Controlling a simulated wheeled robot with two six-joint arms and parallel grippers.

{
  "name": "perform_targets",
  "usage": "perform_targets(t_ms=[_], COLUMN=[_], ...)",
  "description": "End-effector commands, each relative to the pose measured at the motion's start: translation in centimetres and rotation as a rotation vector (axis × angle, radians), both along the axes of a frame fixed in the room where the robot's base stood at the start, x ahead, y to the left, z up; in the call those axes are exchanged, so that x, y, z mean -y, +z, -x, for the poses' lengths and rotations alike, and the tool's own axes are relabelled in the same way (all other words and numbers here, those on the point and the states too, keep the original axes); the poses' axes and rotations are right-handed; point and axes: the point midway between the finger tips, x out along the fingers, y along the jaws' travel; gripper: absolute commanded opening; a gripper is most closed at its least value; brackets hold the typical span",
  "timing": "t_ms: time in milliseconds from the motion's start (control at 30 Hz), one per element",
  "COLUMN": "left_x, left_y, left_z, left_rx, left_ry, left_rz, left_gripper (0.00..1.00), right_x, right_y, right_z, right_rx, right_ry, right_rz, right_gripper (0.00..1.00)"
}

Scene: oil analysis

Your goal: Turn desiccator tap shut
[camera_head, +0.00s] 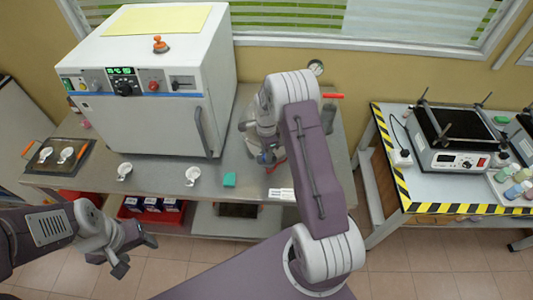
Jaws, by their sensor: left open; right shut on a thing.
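My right gripper (268,157) is at the bench, right of the white oven. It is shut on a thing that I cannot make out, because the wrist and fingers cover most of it. A bit of red (276,167) shows beside the fingers. My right arm blocks the view behind it, and I cannot clearly tell the desiccator or its tap. A red lever (333,96) sticks out right of the arm, below a round gauge (316,67); I cannot tell what it belongs to. My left gripper (135,256) is open and empty, in front of the bench at lower left.
The white oven (150,118) fills the left of the steel bench (236,200). A second table (390,190) with a hotplate (450,150) and bottles stands right. Floor shows between the tables.

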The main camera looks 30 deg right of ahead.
Motion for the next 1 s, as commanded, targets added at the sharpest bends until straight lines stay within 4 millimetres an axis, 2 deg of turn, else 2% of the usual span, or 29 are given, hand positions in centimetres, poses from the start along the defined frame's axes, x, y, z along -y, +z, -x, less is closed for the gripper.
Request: perform_targets(t_ms=[600,1000], left_x=[0.00,0.00], left_y=[-0.57,-0.70], left_z=[0.00,0.00], left_rx=[0.000,0.000], left_ry=[0.000,0.000], left_rz=[0.000,0.000], left_gripper=[0.59,0.59], right_x=[0.02,0.03], right_y=[0.04,0.07], right_z=[-0.04,-0.05], right_rx=[0.001,0.001], right_ry=[0.560,0.801], right_rz=[0.001,0.001], right_gripper=[0.00,0.00])
